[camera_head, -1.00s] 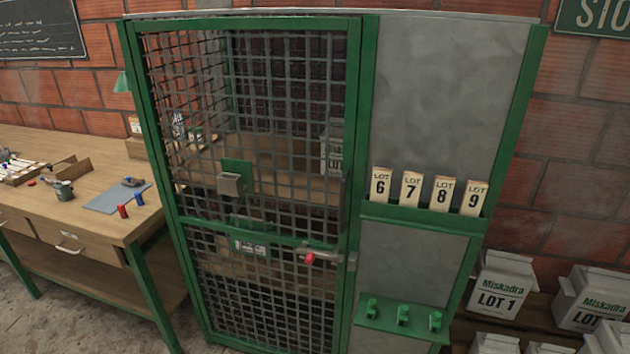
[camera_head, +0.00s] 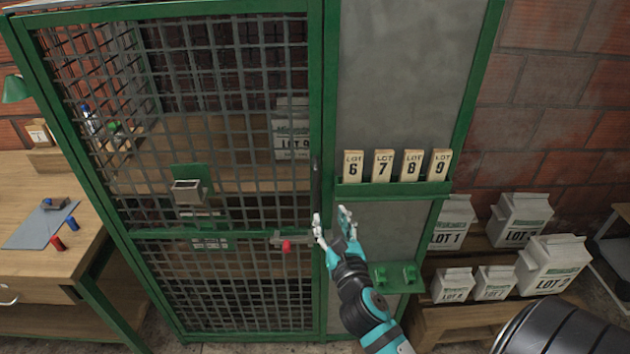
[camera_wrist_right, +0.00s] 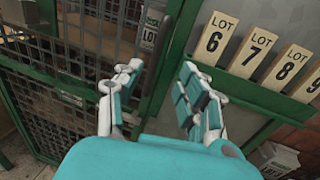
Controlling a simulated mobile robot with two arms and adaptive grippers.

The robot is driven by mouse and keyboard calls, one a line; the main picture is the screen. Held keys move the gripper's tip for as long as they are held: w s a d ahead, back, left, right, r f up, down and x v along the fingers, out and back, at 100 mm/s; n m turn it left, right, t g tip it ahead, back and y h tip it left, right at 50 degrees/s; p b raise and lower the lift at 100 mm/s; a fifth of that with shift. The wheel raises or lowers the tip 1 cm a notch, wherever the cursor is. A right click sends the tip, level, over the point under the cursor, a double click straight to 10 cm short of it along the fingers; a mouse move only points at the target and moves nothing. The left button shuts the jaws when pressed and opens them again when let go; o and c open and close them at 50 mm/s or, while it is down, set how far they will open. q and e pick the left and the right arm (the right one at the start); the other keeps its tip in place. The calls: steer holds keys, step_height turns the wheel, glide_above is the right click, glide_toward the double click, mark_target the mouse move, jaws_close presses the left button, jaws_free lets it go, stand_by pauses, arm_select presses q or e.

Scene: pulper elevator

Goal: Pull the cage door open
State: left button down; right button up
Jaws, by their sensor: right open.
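The cage door (camera_head: 235,100) is a dark wire mesh in a green frame. It looks shut against the green post at its right side. A grey latch with a red knob (camera_head: 287,246) sits low on the door's right edge. My right gripper (camera_head: 332,214) is open and empty, in front of the green post, just right of the latch and a little above it. In the right wrist view its fingers (camera_wrist_right: 158,95) are spread, with mesh to the left and the grey panel to the right. The red knob does not show there. My left gripper is not in view.
Lot cards 6 to 9 (camera_head: 397,165) stand on a green ledge (camera_head: 390,189) right of the door. Green hooks (camera_head: 395,275) sit below it. Several lot boxes (camera_head: 520,220) stand at the right. A wooden workbench (camera_head: 50,275) is at the left.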

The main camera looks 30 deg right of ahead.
mark_target(316, 188)
steer(key=p+x, duration=0.1)
steer(key=x, duration=1.1)
steer(key=shift+a+p, duration=0.1)
steer(key=shift+p, duration=0.3)
steer(key=shift+w+f, duration=0.1)
steer(key=shift+w, duration=0.5)
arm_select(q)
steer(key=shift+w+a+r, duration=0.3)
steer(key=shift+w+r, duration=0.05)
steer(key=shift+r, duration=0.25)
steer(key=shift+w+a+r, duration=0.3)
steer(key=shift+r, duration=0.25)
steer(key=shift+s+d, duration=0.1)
arm_select(e)
jaws_close()
